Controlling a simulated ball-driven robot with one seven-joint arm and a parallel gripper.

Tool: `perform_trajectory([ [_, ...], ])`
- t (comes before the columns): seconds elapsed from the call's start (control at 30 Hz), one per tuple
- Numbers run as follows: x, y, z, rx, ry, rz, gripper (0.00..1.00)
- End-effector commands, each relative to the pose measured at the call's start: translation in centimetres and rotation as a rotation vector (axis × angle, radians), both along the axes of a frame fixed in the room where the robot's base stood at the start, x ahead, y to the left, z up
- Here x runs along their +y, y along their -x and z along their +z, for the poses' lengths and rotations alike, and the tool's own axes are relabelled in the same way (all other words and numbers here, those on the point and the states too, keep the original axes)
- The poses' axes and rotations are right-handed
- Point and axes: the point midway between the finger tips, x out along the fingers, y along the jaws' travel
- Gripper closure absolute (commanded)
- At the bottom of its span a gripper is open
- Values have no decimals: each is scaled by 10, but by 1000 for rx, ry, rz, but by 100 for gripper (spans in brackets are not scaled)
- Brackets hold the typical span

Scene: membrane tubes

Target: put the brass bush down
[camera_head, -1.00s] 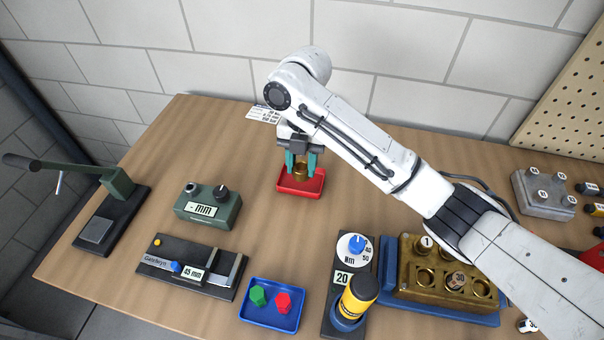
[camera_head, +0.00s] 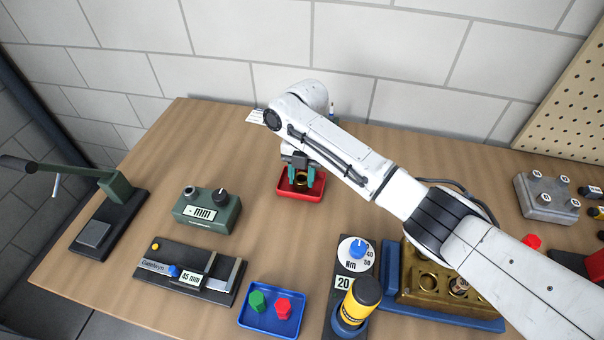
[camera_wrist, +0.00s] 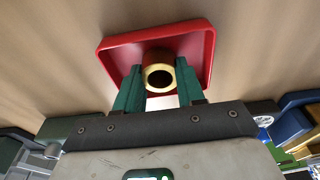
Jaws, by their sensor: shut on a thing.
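The brass bush (camera_head: 300,180) is a short hollow gold cylinder. It is upright between the fingers of my gripper (camera_head: 298,176), inside the outline of the red tray (camera_head: 286,193) at the back middle of the bench. In the wrist view the bush (camera_wrist: 159,77) shows its open end with a dark bore, and the green fingers (camera_wrist: 158,90) are shut on it from both sides. The red tray (camera_wrist: 108,45) lies behind it. I cannot tell whether the bush touches the tray floor.
A green gauge box (camera_head: 207,210) stands to the left. In front are a length gauge (camera_head: 190,272), a blue tray (camera_head: 270,318) with green and red pieces, a torque tool (camera_head: 355,290) and a brass block (camera_head: 425,280). Bench around the red tray is clear.

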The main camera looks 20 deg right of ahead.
Motion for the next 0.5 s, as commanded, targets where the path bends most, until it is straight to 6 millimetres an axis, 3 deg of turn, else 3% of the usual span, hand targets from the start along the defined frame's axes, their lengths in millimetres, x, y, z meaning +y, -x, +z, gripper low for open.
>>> perform_trajectory([
  [0.17,0,0,-4,0,0,0,99],
  [0.2,0,0,-4,0,0,0,61],
  [0.5,0,0,-3,0,0,0,36],
])
